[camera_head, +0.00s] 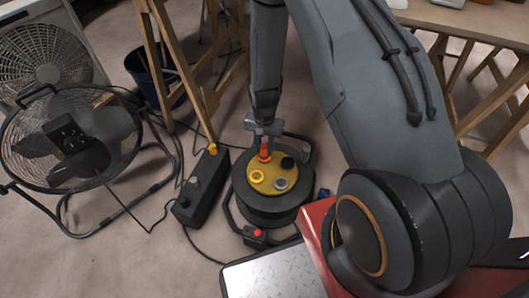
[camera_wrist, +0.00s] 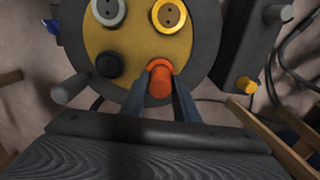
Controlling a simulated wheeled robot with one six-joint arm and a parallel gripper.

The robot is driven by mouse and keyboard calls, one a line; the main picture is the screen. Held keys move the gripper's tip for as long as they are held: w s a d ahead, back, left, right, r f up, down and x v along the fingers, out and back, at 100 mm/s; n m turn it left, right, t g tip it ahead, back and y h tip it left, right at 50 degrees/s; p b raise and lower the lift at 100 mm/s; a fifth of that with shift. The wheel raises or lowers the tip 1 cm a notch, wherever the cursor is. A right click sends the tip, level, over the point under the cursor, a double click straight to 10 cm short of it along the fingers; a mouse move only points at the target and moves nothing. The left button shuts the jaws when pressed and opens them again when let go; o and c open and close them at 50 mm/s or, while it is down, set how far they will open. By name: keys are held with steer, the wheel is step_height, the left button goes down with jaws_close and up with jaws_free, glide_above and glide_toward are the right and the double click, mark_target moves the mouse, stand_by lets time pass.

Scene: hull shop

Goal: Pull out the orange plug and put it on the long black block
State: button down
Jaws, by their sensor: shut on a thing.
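The orange plug (camera_head: 264,155) stands at the edge of the yellow top (camera_head: 270,185) of a round black cable reel. My gripper (camera_head: 265,138) is above the reel, shut on the plug. In the wrist view, the two fingers (camera_wrist: 160,92) hold the orange plug (camera_wrist: 160,84) from both sides, with an orange ring at its far end against the yellow top. I cannot tell whether its pins are fully seated. The long black block (camera_head: 190,208) lies on the floor left of the reel. It carries a yellow plug (camera_head: 213,149) at its far end and a grey piece near its middle.
The reel top also has yellow (camera_head: 257,176), grey (camera_head: 281,184) and black (camera_head: 287,163) round fittings. A black floor fan (camera_head: 70,140) stands at the left. Wooden trestle legs (camera_head: 180,70) and a blue bucket are behind the block. Cables lie around the block.

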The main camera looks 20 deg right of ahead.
mark_target(265, 145)
steer(key=shift+r+p, duration=1.45)
steer(key=shift+r, duration=0.6)
